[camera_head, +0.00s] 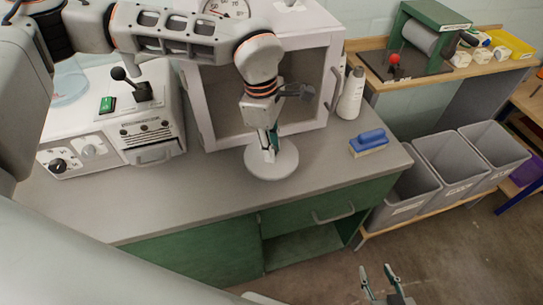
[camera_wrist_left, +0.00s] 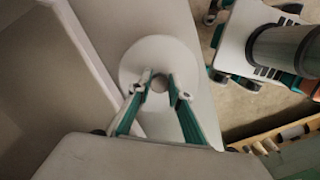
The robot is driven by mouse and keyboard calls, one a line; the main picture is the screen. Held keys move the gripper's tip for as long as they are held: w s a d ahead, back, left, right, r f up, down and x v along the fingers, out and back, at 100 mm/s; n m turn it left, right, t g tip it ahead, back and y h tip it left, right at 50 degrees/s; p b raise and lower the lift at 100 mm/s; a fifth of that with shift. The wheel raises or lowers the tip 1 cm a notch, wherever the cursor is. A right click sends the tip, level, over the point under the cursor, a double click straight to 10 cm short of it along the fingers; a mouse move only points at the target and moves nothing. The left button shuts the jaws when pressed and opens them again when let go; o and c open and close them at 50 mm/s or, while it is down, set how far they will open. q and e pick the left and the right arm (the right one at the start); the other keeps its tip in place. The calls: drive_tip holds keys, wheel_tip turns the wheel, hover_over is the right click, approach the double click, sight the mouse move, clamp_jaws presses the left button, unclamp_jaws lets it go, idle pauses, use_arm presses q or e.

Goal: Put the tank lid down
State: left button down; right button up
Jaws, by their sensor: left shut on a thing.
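The tank lid is a round white disc (camera_head: 271,165) over the grey counter, in front of the white cabinet. It also shows in the left wrist view (camera_wrist_left: 150,52), roughly flat below my gripper. My left gripper (camera_head: 268,148) points down and is shut on the lid's small middle knob; in the left wrist view the fingertips (camera_wrist_left: 159,84) sit on either side of it. I cannot tell whether the lid touches the counter. My right gripper (camera_head: 380,280) is low at the bottom, in front of the counter, with its fingers apart and nothing between them.
The counter (camera_head: 215,190) is clear in front of the lid. The white cabinet (camera_head: 205,105) stands close behind it. A blue-backed brush (camera_head: 369,139) and a white bottle (camera_head: 351,95) are to the right. A white machine (camera_head: 115,125) with knobs stands left. Grey bins (camera_head: 440,165) stand beyond the counter's right end.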

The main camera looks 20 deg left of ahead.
use_arm(q)
wheel_tip(320, 180, down, 4)
drive_tip(key=shift+r, duration=0.2)
drive_tip(key=shift+f, duration=0.2)
drive_tip(key=shift+f, duration=0.15)
drive_tip(key=c, duration=1.8)
unclamp_jaws()
drive_tip(key=shift+c, duration=0.2)
drive_tip(key=r, duration=0.3)
drive_tip(key=a+r, duration=0.1)
drive_tip(key=r, duration=0.7)
drive_tip(key=shift+a, duration=0.15)
drive_tip(key=shift+r, duration=0.65)
